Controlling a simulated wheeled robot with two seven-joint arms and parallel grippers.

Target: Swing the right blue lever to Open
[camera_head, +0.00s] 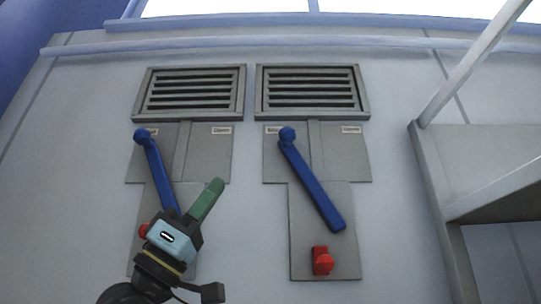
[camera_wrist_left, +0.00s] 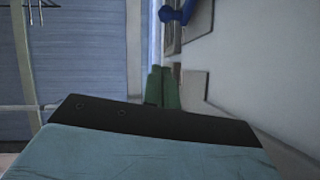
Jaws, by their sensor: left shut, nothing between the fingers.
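The right blue lever (camera_head: 313,187) is on the right grey panel (camera_head: 345,205) in the head view. Its round pivot end is at the upper left, and its bar slants down to the right. Small labels sit at the panel's upper left and upper right; their words are too small to read surely. My left gripper (camera_head: 215,185) is shut and empty, its green fingers pointing up right, left of the right lever and apart from it. The closed fingers also show in the left wrist view (camera_wrist_left: 163,74). My right gripper is not in view.
The left blue lever (camera_head: 158,172) is on the left panel, its lower end partly hidden by my left gripper. Red knobs (camera_head: 322,262) (camera_head: 143,231) sit low on both panels. Vents (camera_head: 312,92) are above. A grey shelf or stair frame (camera_head: 440,185) stands at the right.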

